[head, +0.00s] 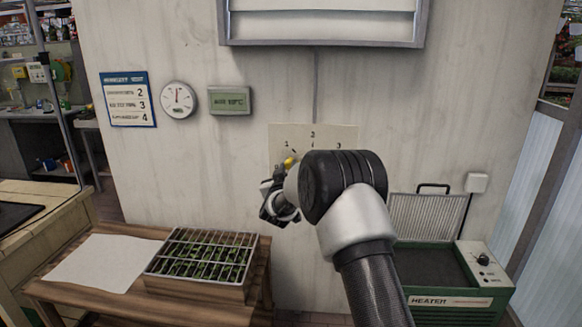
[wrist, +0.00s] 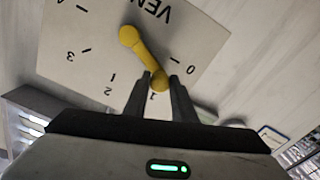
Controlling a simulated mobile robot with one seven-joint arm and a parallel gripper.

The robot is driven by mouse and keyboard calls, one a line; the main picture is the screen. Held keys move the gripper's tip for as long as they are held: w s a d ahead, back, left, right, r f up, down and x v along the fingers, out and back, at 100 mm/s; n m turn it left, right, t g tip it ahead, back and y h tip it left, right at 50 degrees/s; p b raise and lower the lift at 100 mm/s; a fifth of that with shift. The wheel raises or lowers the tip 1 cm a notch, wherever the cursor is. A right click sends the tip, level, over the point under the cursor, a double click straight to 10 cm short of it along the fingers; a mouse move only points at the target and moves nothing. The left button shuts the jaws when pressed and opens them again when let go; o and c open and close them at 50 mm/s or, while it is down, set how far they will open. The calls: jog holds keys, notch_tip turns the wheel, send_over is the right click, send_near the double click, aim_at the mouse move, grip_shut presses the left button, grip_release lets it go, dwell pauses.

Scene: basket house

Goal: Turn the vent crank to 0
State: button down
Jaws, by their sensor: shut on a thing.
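The vent crank (wrist: 143,56) is a yellow arm with a round hub at one end and a rounded knob at the other. It turns on a pale dial plate (wrist: 90,45) marked with numbers. In the wrist view the crank points close to the 1 mark, with the 0 mark off to the right. My gripper (wrist: 163,80) is shut on the knob, one dark finger on each side. In the head view the plate (head: 345,132) is on the wall, and my gripper (head: 281,176) and arm hide its lower part. Only a bit of yellow crank (head: 290,161) shows there.
A louvred vent (head: 320,28) is above the plate. A blue notice (head: 128,99), a round gauge (head: 178,99) and a thermometer display (head: 230,101) hang to the left. A seedling tray (head: 200,262) stands on a wooden bench below left. A green heater (head: 450,295) stands at right.

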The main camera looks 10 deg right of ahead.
jog(key=shift+a+f+n+b, duration=0.2)
jog(key=shift+f+n+b, duration=0.15)
jog(key=shift+f+n, duration=0.7)
jog(key=shift+a+f+n+b, duration=0.15)
jog(key=shift+f+n+b, duration=0.15)
jog(key=shift+f+n, duration=0.75)
jog(key=shift+r+n, duration=0.25)
jog(key=shift+n, duration=0.15)
jog(key=c, duration=1.5)
grip_release()
jog(key=shift+o, duration=0.2)
jog(key=shift+r, duration=0.1)
jog(key=v, duration=1.7)
jog(key=shift+s, duration=0.2)
